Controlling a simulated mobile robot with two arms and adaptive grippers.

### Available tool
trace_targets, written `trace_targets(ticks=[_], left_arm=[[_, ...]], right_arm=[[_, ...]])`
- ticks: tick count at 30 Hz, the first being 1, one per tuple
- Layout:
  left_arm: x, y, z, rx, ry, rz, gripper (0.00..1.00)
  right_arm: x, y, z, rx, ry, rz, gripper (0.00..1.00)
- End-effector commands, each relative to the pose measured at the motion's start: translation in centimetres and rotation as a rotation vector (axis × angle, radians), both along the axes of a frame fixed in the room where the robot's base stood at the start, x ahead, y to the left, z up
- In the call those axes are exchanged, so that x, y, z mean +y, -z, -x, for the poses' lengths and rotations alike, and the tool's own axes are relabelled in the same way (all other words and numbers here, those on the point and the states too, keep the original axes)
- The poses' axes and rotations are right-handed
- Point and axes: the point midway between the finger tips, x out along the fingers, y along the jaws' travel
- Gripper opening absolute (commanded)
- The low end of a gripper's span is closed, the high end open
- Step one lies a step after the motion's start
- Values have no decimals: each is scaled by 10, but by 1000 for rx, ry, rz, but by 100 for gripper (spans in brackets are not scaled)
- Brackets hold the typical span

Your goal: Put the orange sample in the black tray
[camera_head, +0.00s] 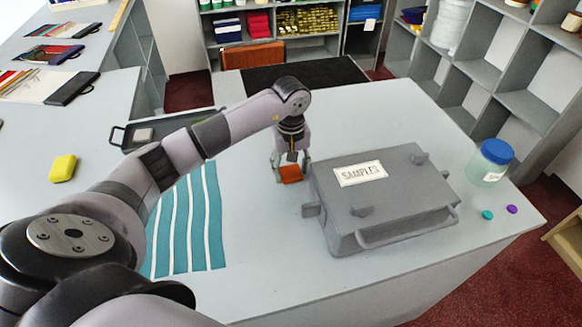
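The orange sample (291,175) is a small block beside the left side of the grey SAMPLES case. My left gripper (291,168) points down over it, with one finger at each side of the sample. I cannot tell whether the fingers press on it or whether it rests on the counter. The black tray (117,136) is a shallow dark tray with a handle, farther back on the left. A pale grey block (143,134) lies in it. My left arm crosses in front and hides part of the tray. My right gripper is not in view.
The grey case (400,185) stands closed right beside the gripper. A teal striped cloth (190,235) lies left of it, partly under my arm. A blue-lidded jar (490,162), a teal disc (487,215) and a purple disc (512,209) are at the right. A yellow block (62,168) is far left.

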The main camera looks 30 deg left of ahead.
Motion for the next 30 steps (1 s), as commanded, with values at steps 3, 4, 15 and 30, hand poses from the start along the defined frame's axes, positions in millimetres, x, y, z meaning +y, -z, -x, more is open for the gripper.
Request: trace_targets(ticks=[3, 4, 15, 30], left_arm=[[0, 0, 0, 0, 0, 0, 62], [0, 0, 0, 0, 0, 0, 64], [0, -3, 0, 1, 0, 1, 65], [0, -92, -1, -6, -1, 0, 65]], right_arm=[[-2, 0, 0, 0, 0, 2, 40], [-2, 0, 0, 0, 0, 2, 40], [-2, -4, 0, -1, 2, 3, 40], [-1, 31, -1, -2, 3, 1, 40]])
